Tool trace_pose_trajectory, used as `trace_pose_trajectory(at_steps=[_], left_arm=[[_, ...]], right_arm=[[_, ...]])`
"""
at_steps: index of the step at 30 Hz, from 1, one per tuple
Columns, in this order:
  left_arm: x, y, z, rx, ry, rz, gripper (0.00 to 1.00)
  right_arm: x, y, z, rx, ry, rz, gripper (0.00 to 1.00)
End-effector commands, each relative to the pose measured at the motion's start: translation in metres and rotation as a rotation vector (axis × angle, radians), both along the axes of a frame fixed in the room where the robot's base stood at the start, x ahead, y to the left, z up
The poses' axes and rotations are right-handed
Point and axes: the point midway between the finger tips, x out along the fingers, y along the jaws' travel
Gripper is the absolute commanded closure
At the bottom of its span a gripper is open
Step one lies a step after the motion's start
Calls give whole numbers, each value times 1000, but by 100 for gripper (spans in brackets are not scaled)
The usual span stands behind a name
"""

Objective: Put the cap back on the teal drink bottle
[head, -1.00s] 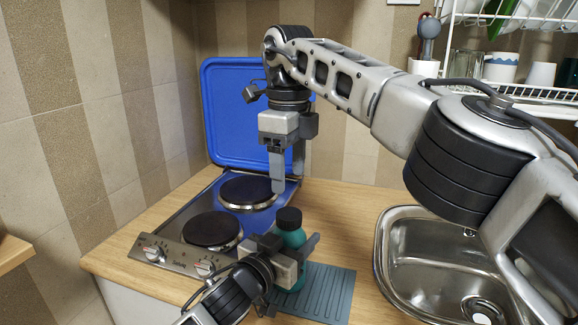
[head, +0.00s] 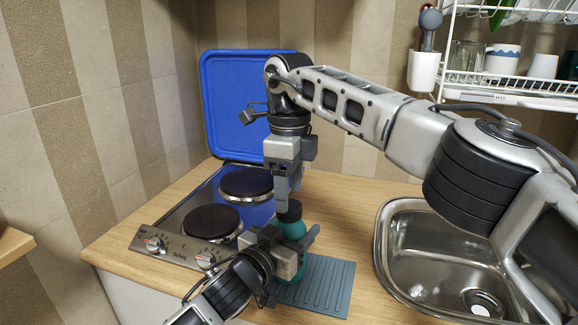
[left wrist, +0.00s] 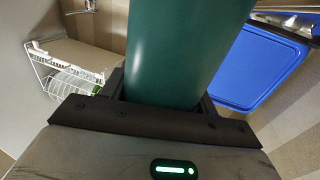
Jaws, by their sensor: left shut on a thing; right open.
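The teal bottle (head: 293,229) stands upright on the counter by the ribbed mat, with a black cap (head: 289,211) at its top. How firmly the cap sits cannot be seen. My left gripper (head: 289,245) is shut around the bottle's body below the cap. The left wrist view shows the teal bottle wall (left wrist: 180,50) between the jaws. My right gripper (head: 286,198) is open and points straight down, its fingertips at the cap in the picture. One finger partly covers the other and the cap's edge, so contact is unclear.
The hob (head: 177,213) with two dark plates and a raised blue lid (head: 230,100) lies left and behind. The grey ribbed mat (head: 328,285) is beside the bottle, with the steel sink (head: 410,245) to the right. A dish rack (head: 520,84) hangs at upper right.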

Motion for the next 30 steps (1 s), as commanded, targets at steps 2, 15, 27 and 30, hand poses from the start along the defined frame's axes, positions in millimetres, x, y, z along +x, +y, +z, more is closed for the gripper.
trace_pose_trajectory(at_steps=[2,15,27,30], left_arm=[[0,0,-1,1,2,0,100],[0,0,-1,1,2,0,100],[0,0,-1,1,2,0,100],[0,0,-1,1,2,0,100]], right_arm=[[0,0,-11,-1,3,1,40],[0,0,-27,-1,-1,-1,40],[0,0,-27,-1,-1,-4,86],[0,0,-27,-1,-1,-6,86]])
